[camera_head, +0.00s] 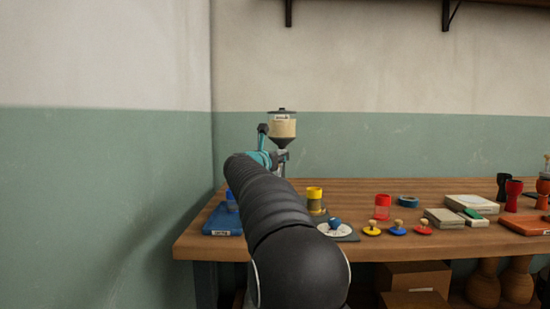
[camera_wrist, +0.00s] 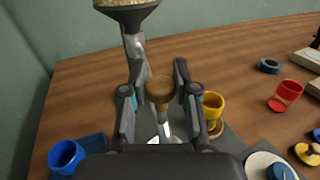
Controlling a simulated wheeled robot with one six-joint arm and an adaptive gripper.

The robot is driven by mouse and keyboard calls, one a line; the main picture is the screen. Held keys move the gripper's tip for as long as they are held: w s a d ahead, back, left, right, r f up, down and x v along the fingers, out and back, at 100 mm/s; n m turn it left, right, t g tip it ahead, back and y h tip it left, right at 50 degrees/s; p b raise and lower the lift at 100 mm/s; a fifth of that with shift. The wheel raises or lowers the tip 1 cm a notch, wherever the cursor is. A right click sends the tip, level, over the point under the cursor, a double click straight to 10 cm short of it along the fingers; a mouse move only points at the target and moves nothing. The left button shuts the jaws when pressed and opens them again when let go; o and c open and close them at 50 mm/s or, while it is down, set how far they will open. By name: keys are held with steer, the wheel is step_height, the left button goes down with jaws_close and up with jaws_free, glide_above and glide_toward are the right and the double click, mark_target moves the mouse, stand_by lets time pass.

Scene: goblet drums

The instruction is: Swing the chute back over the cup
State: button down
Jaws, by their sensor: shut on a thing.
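The hopper (camera_head: 282,128) of pale grain stands at the back of the table; its grey funnel and post (camera_wrist: 134,47) show in the wrist view. My gripper (camera_wrist: 157,72) is shut on a round wooden knob (camera_wrist: 160,90). Pale metal, seemingly the chute (camera_wrist: 165,126), shows below the knob, mostly hidden by my gripper. A yellow cup (camera_wrist: 213,104) stands right of my fingers, and a blue cup (camera_wrist: 66,156) stands at lower left. The yellow cup (camera_head: 315,195) also shows in the head view. I cannot tell which cup the chute points at.
A blue tray (camera_head: 222,221) holds the blue cup at the left table edge. A white disc (camera_head: 346,230), a red cup (camera_head: 383,207), several coloured stamps with wooden knobs (camera_head: 397,229) and a blue tape ring (camera_head: 408,201) lie to the right. The wall stands close at left.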

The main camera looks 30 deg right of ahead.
steer(key=shift+r, duration=0.1)
steer(key=c, duration=0.8)
jaws_free()
steer(key=shift+a, duration=0.15)
steer(key=shift+c, duration=0.2)
steer(key=shift+a, duration=0.1)
steer(key=v, duration=1.1)
steer(key=shift+s+a, duration=0.25)
steer(key=shift+s, duration=0.1)
